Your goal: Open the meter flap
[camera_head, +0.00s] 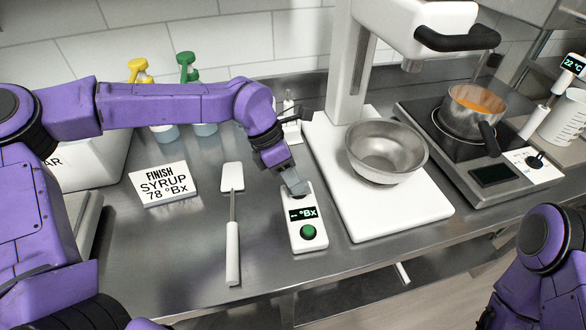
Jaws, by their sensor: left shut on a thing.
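The meter (308,234) is a small white box on the steel counter, with a dark display reading "-- °Bx" and a green button below it. My left gripper (297,188) comes down on the far end of the meter and is shut there. The flap is hidden under the fingers, so I cannot tell whether it is raised. My right arm shows at the lower right, but its gripper is out of view.
A white spatula (232,238) lies left of the meter, and a sign (160,184) reads "FINISH SYRUP 78 °Bx". Right of the meter, a steel bowl (386,152) stands on a white machine base (420,215). A pot (470,112) of orange liquid sits on a hotplate. Spray bottles stand behind.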

